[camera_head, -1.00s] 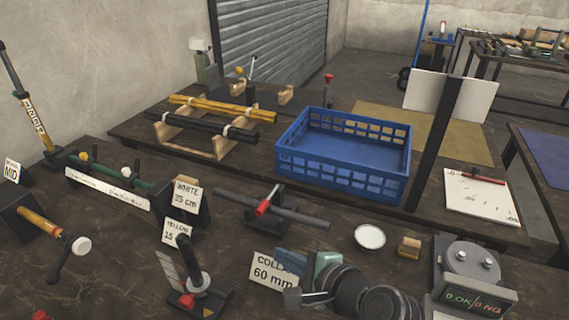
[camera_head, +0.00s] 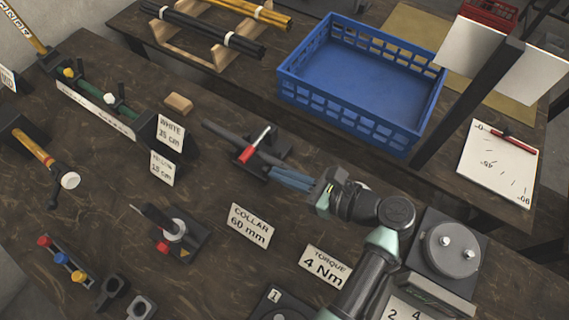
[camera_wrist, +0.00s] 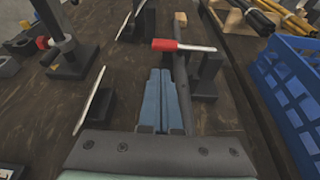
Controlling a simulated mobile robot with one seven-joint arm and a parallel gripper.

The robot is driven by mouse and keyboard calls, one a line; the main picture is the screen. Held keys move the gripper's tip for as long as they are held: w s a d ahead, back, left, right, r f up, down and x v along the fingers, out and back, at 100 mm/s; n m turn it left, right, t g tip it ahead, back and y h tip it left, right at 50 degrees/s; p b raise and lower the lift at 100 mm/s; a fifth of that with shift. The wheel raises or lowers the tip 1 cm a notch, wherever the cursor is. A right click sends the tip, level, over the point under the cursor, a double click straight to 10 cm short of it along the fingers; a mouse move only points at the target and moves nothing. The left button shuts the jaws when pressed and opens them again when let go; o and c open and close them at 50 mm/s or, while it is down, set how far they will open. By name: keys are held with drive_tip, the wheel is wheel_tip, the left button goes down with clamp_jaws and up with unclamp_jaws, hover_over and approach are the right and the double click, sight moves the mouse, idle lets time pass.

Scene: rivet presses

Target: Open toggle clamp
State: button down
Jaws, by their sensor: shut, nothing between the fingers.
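The toggle clamp has a red-tipped lever (camera_head: 248,153) with a metal shaft. It sits on a dark block and holds a dark rod (camera_head: 221,133) on the bench. In the wrist view the red grip (camera_wrist: 165,45) lies roughly crosswise above the rod, just beyond my fingertips. My gripper (camera_head: 276,172) is shut and empty, with blue fingers side by side, close to the right of the clamp. It also shows in the wrist view (camera_wrist: 161,74), pointing toward the lever. I cannot tell whether the fingers touch the clamp base.
A blue crate (camera_head: 292,88) stands behind on the rear table. A press with a red knob (camera_head: 178,225) stands front left. A collar sign (camera_head: 249,226) and a torque sign (camera_head: 325,265) stand in front of my arm.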

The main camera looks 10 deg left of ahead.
sight(256, 144)
drive_tip(key=x, duration=0.7)
drive_tip(key=shift+w+a+f, duration=0.1)
drive_tip(key=shift+a, duration=0.1)
